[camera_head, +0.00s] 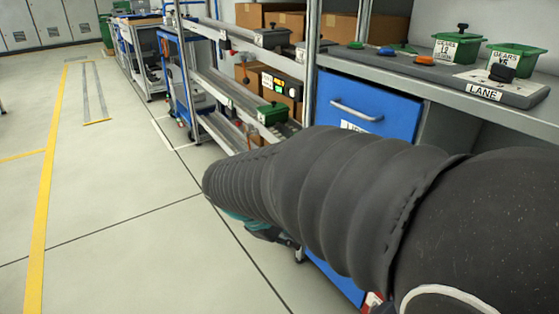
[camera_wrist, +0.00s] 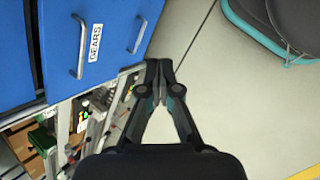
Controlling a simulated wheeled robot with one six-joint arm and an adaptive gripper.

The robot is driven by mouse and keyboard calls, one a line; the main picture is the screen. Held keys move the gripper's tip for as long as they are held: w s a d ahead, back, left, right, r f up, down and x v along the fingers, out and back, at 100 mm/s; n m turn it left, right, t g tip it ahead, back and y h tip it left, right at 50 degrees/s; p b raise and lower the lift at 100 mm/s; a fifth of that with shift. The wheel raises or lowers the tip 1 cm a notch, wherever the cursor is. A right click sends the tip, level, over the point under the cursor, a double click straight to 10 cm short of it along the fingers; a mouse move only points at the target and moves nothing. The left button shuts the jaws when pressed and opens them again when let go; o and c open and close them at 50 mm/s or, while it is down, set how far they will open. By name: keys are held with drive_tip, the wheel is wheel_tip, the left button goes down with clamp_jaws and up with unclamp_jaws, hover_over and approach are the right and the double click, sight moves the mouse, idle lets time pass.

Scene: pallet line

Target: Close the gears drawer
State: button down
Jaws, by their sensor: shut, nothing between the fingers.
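In the wrist view the blue gears drawer (camera_wrist: 62,22) shows its front with a grey bar handle (camera_wrist: 78,45) and a white GEARS label (camera_wrist: 95,42). A dark gap runs along its left edge, so it seems to stand out from the panel beside it. My gripper (camera_wrist: 158,65) is shut and empty, its tips just beside the blue fronts and apart from the handle.
Another drawer handle (camera_wrist: 138,35) is beside the gears drawer. In the head view an upper blue drawer (camera_head: 365,107) sits flush under a grey worktop (camera_head: 420,80) with green bins (camera_head: 515,60). Shelving (camera_head: 255,85) stands beyond. The floor on the left is clear.

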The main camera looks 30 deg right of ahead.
drive_tip(key=w+d+f+n+t+h+p, duration=0.1)
drive_tip(key=w+d+f+n+h+p, duration=0.15)
drive_tip(key=w+n+h, duration=0.6)
drive_tip(key=w+d+f+n+t+h+p, duration=0.1)
drive_tip(key=w+d+n+h+p, duration=0.25)
drive_tip(key=w, duration=0.75)
drive_tip(key=w+d+n, duration=0.1)
drive_tip(key=d, duration=1.3)
drive_tip(key=shift+w+d+r, duration=0.15)
drive_tip(key=shift+d, duration=0.1)
